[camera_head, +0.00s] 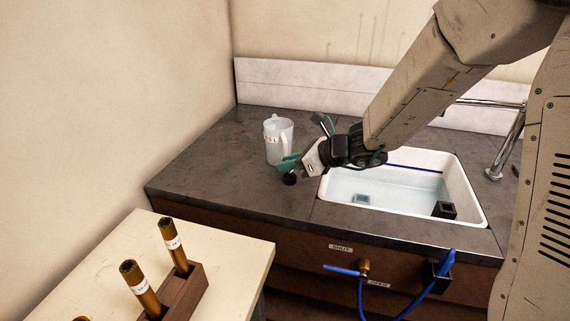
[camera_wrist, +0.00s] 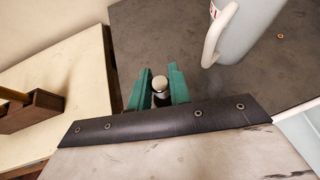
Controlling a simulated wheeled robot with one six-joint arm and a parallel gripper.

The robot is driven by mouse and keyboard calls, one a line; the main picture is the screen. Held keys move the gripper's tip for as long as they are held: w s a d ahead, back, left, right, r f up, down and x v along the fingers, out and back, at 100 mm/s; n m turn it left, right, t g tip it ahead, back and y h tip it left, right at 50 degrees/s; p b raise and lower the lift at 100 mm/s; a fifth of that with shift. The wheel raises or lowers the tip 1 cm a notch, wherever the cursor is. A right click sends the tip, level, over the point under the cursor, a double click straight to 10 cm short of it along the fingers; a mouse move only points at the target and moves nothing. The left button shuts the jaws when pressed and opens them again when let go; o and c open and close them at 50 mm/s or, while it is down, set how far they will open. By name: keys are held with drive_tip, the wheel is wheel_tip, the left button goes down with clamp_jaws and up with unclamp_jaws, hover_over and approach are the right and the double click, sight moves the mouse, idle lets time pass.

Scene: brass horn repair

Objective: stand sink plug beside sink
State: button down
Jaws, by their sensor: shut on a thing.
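The sink plug (camera_head: 289,179) shows as a small dark round piece below my gripper (camera_head: 289,163), over the counter just left of the sink (camera_head: 471,190). In the wrist view its pale rounded top (camera_wrist: 160,83) sits between the two green fingers of my gripper (camera_wrist: 160,92), which is shut on it. The plug's lower part is mostly hidden in the wrist view. I cannot tell whether the plug touches the counter. The white sink holds water, with a dark block (camera_head: 444,210) and a pale square piece (camera_head: 361,199) in it.
A translucent jug (camera_head: 279,141) with a red-lettered label stands on the dark counter (camera_head: 215,160) close behind my gripper. The counter left of the gripper is clear. A pale bench (camera_head: 105,240) with cork-coloured tubes in a wooden rack (camera_head: 182,291) is at front left. A tap (camera_head: 506,150) stands right of the sink.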

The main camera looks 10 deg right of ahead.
sight(288, 173)
drive_tip(key=shift+w+a, duration=0.2)
drive_tip(key=shift+w, duration=0.2)
drive_tip(key=shift+w+f, duration=0.1)
drive_tip(key=shift+f, duration=0.1)
drive_tip(key=shift+d+f, duration=0.15)
drive_tip(key=shift+f, duration=1.45)
drive_tip(key=shift+f, duration=0.1)
drive_tip(key=c, duration=1.3)
unclamp_jaws()
